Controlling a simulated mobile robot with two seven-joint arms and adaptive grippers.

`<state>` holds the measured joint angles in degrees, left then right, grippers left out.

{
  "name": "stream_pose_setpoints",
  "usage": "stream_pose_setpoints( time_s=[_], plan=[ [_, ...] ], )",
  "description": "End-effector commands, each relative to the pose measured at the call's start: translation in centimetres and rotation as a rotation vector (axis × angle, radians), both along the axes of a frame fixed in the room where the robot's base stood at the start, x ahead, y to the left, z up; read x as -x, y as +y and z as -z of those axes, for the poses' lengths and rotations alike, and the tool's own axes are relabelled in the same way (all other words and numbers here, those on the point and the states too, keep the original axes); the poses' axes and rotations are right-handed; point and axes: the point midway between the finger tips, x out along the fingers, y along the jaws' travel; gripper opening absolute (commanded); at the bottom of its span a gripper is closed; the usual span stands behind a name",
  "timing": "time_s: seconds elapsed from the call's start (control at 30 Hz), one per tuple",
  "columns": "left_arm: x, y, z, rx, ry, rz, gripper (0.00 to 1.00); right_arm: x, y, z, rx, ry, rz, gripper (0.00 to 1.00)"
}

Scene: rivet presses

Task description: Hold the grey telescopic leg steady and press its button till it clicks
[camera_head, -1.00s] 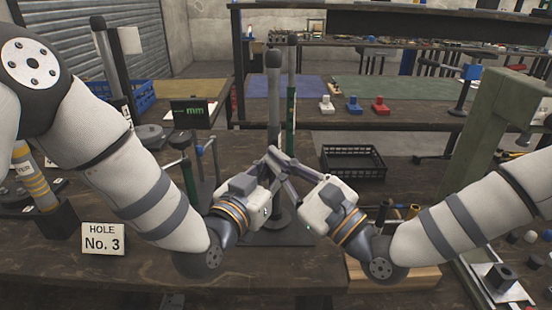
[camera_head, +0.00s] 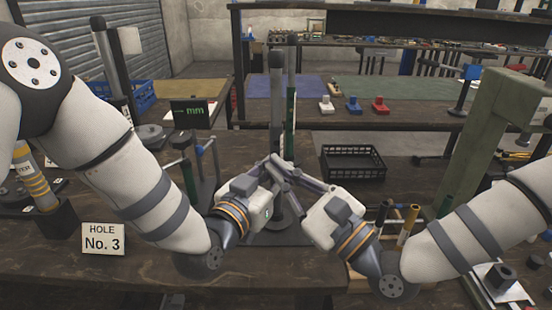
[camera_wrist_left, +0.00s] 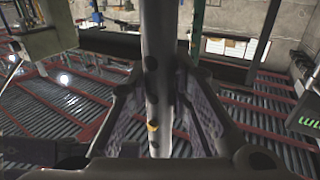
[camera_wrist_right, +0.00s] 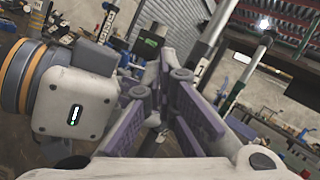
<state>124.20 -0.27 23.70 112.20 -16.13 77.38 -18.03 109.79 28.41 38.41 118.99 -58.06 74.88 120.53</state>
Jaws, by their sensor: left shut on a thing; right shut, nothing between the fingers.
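The grey telescopic leg (camera_head: 276,100) stands upright in the middle of the bench in the head view. In the left wrist view the leg (camera_wrist_left: 157,45) runs between my left fingers; it has dark holes along its side and a small yellow button-like spot (camera_wrist_left: 152,126). My left gripper (camera_head: 273,161) is shut on the leg. My right gripper (camera_head: 284,174) is shut and empty, its tips close to the right side of the leg just below the left fingertips; contact cannot be told. In the right wrist view its purple-padded fingers (camera_wrist_right: 157,112) converge.
A dark base plate (camera_head: 262,238) lies under the leg. A green-marked post (camera_head: 291,100) stands close behind. A black crate (camera_head: 352,163) is to the right, a small gauge stand (camera_head: 189,165) to the left. A "HOLE No. 3" sign (camera_head: 104,239) stands front left. A green press frame (camera_head: 490,130) rises at right.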

Motion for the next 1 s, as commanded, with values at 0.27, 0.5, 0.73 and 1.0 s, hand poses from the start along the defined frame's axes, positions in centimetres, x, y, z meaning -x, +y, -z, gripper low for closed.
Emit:
stream_pose_setpoints(
  time_s=[0.27,0.5,0.73,1.0],
  plan=[
    [-0.1,0.1,0.0,-0.002,-0.001,-0.004,0.0,2.8,-0.1,0.1,0.0,0.004,-0.001,0.0],
    [-0.1,0.2,0.0,-0.002,-0.001,-0.004,0.0,4.3,-0.1,0.0,0.0,0.0,0.0,0.0],
    [-0.1,0.2,0.0,-0.002,-0.001,-0.005,0.0,4.3,-0.1,0.0,0.0,0.0,0.0,0.0],
    [-0.1,0.2,0.0,-0.002,-0.001,-0.005,0.0,4.3,-0.1,0.0,0.0,0.0,0.0,0.0]
  ],
)
